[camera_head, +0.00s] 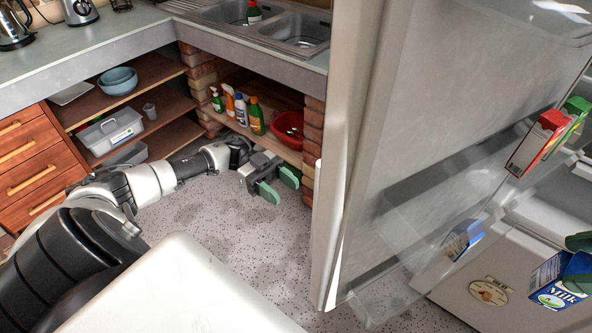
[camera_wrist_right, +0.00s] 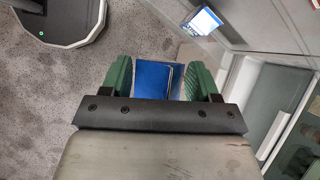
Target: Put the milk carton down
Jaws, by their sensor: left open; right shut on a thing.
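The milk carton (camera_head: 556,294) is blue and white with a "Milk" label, and it is tilted in the head view's lower right corner. My right gripper (camera_head: 579,263) is shut on it; only its green fingertips show there, at the picture's edge. In the right wrist view, the carton's blue face (camera_wrist_right: 153,79) lies between the two green fingers of this gripper (camera_wrist_right: 162,82). My left gripper (camera_head: 276,187) is open and empty above the speckled floor, in front of the shelf under the sink.
A large fridge door (camera_head: 450,100) stands open, with a red-and-white carton (camera_head: 527,148) in its clear rack. A blue-and-white shape (camera_head: 462,240) shows near the lower rack, perhaps a reflection. Bottles (camera_head: 257,116) and a red bowl (camera_head: 287,128) stand under the sink.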

